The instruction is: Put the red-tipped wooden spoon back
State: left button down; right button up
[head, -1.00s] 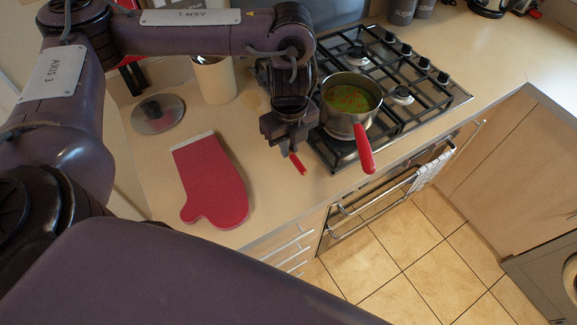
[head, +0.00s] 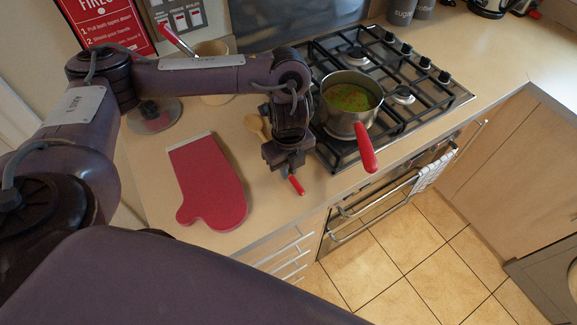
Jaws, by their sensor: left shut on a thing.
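The red-tipped wooden spoon shows as a pale wooden bowl (head: 255,124) at the upper left of my left gripper and a red handle tip (head: 297,185) below it. My left gripper (head: 287,168) points down over the counter, between the mitt and the hob, and is shut on the spoon's handle. The gripper hides the middle of the handle. I cannot tell how far the spoon is above the counter. A cream crock (head: 214,56) stands behind my left arm, partly hidden by it. My right gripper is not in view.
A red-handled utensil (head: 176,40) leans out of the crock. A red oven mitt (head: 207,185) and a glass lid (head: 156,116) lie on the counter. A pot (head: 350,116) stands on the hob (head: 408,92), its red handle (head: 365,150) sticking out over the counter's front edge.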

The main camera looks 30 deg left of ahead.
pick_arm(q)
jog(key=c, duration=1.5)
grip_release()
jog(key=shift+o, duration=0.2)
jog(key=shift+f, duration=0.1)
notch_tip(320, 180, up, 12)
jog(key=p, duration=0.2)
jog(key=shift+p, duration=0.3)
